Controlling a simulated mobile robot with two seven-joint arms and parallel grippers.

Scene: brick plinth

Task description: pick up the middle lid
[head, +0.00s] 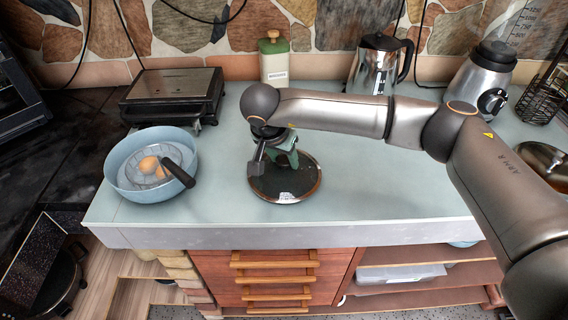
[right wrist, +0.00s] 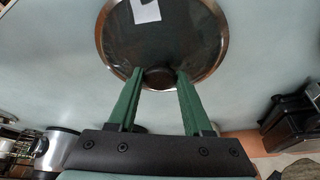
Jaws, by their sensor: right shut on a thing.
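The middle lid (head: 308,190) is a round dark lid with a brownish rim and a white label, on the pale counter in the head view. It also shows in the right wrist view (right wrist: 190,45), where its dark knob lies between my green fingertips. My right gripper (head: 288,160) is over the lid's far part, pointing down, and is shut on the knob. In the right wrist view my right gripper (right wrist: 158,88) has a finger on each side of the knob. I cannot tell whether the lid is clear of the counter. My left gripper is not in view.
A blue pan (head: 118,178) with a wire basket and eggs stands on the left. Behind are a grill press (head: 172,88), a green-and-white canister (head: 274,64), a kettle (head: 374,66) and a blender (head: 486,82). The counter (head: 390,180) right of the lid is clear.

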